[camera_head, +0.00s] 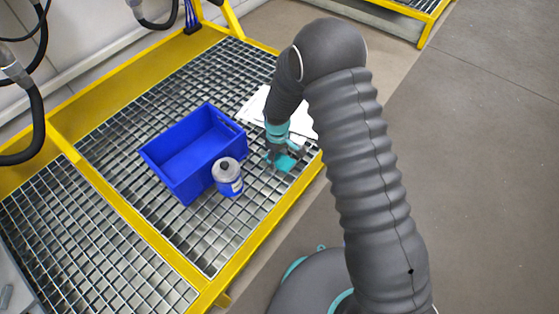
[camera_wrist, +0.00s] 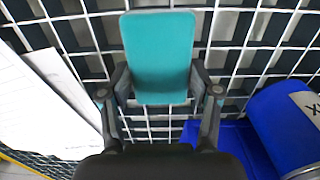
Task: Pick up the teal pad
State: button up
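The teal pad (camera_wrist: 158,55) is a flat rounded block, large at the top middle of the wrist view, over the grating. In the head view the teal pad (camera_head: 285,163) shows low at the grating, just below my gripper (camera_head: 284,148). In the wrist view the fingers of my gripper (camera_wrist: 160,88) are spread apart, one at each side of the pad's near end. The fingertips look very close to its edges. I cannot tell whether they press on it or whether the pad rests on the grating.
A blue crate (camera_head: 163,172) stands left of my gripper, with a blue-and-white can (camera_head: 228,177) close at its side. White paper sheets (camera_head: 257,112) lie behind my gripper. The yellow frame edge (camera_head: 262,234) bounds the grating in front.

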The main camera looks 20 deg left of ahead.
aim_at(277, 158)
jog(key=shift+c, duration=0.9)
jog(key=shift+r, duration=0.55)
notch_tip(277, 158, up, 3)
jog(key=shift+f, duration=0.1)
jog(key=d+r, duration=0.7)
jog(key=d, duration=0.4)
jog(key=shift+d, duration=0.35)
